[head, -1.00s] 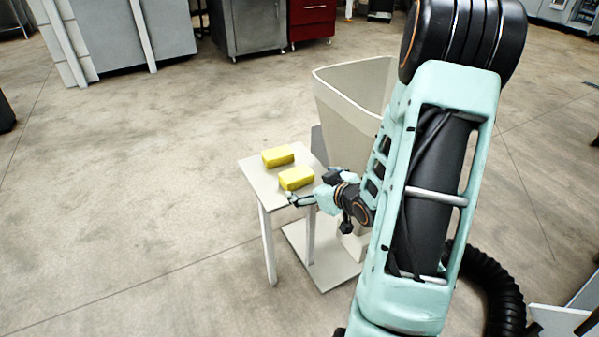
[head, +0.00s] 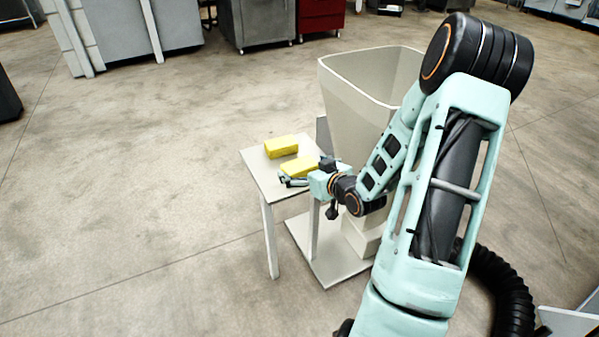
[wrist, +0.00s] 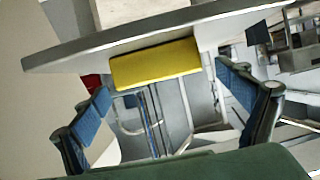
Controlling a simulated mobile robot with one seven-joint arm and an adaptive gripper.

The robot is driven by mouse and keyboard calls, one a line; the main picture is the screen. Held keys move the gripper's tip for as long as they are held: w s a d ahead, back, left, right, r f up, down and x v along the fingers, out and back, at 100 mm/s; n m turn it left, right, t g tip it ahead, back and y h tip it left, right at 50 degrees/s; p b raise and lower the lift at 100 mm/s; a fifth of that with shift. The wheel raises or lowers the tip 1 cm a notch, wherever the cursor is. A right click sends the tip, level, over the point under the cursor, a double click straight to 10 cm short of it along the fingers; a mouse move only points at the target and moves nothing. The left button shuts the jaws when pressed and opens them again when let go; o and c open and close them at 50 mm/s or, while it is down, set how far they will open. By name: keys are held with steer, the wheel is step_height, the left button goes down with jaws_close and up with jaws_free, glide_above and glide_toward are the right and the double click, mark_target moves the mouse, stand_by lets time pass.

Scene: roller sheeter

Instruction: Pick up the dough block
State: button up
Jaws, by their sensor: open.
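Two yellow dough blocks lie on a small light table (head: 258,176) in the head view. The far block (head: 281,147) is apart from the near block (head: 299,167). My gripper (head: 306,172) is open and low at the near block, with a finger showing on either side of it. In the wrist view one yellow block (wrist: 155,64) lies ahead, in the gap between the blue-padded fingers of my open gripper (wrist: 165,84). The fingers hide part of the near block in the head view. I cannot tell whether they touch it.
A tall beige hopper (head: 345,105) stands right behind the table, close to my arm. Grey cabinets (head: 262,22) and a red cabinet (head: 320,15) stand far back. The floor left of the table is clear.

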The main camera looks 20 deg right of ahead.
mark_target(300, 167)
steer(key=x, duration=0.2)
steer(key=shift+w+f, duration=0.1)
steer(key=shift+w, duration=0.15)
steer(key=c, duration=1.5)
